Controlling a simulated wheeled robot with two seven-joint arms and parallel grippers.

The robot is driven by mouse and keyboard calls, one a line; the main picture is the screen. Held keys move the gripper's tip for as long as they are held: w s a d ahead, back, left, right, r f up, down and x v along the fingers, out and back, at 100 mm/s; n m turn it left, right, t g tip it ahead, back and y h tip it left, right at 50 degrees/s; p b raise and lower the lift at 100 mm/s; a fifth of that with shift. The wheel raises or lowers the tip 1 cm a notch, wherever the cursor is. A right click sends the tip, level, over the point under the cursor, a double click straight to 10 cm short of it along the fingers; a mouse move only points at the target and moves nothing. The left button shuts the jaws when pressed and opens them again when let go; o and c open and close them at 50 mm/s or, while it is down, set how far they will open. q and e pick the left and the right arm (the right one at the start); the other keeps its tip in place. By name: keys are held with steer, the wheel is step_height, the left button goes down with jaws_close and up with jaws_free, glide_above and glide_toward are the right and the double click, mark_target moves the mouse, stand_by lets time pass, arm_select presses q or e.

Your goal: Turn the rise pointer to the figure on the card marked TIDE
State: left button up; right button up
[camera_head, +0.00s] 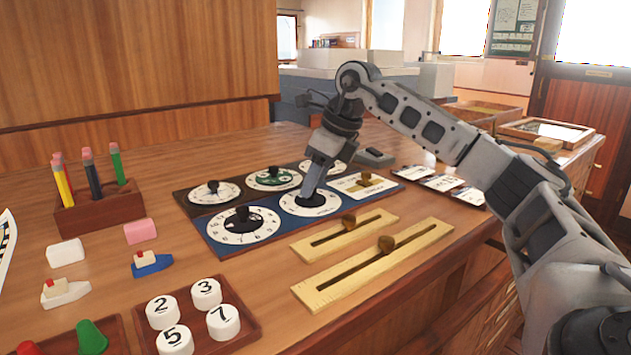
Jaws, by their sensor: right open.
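My right gripper (310,194) reaches down from the right onto a white dial (325,207) in the front row of a blue board (222,247). Its fingertips are at the dial's middle and hide the pointer there. The jaws are open; I cannot tell whether they touch the pointer. Another numbered dial (262,232) with a dark round knob sits to its left. No dial label is readable, so I cannot tell which is the rise pointer. Several white cards (441,182) lie in a dark holder at right; their writing is too small to read. My left gripper is out of view.
Behind are more dials (272,178) on a dark board. Two wooden sliders (372,265) with knobs lie in front. A pencil block (100,210), erasers, toy boats (150,263) and a tray of numbered discs (222,322) stand at left. My right arm spans the right side.

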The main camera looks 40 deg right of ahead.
steer(key=shift+f, duration=0.15)
jaws_close()
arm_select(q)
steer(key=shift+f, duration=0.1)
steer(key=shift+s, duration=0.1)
arm_select(e)
steer(key=m+p, duration=0.1)
steer(key=m, duration=0.1)
steer(key=m+h+p, duration=0.1)
steer(key=shift+a+m+h, duration=0.2)
steer(key=shift+m+h, duration=0.1)
steer(key=shift+m, duration=0.8)
steer(key=shift+a+m+h+p, duration=0.15)
steer(key=shift+m+h+p, duration=0.5)
steer(key=shift+m, duration=0.45)
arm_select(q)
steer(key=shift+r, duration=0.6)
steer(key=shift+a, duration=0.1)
arm_select(e)
steer(key=shift+m, duration=0.3)
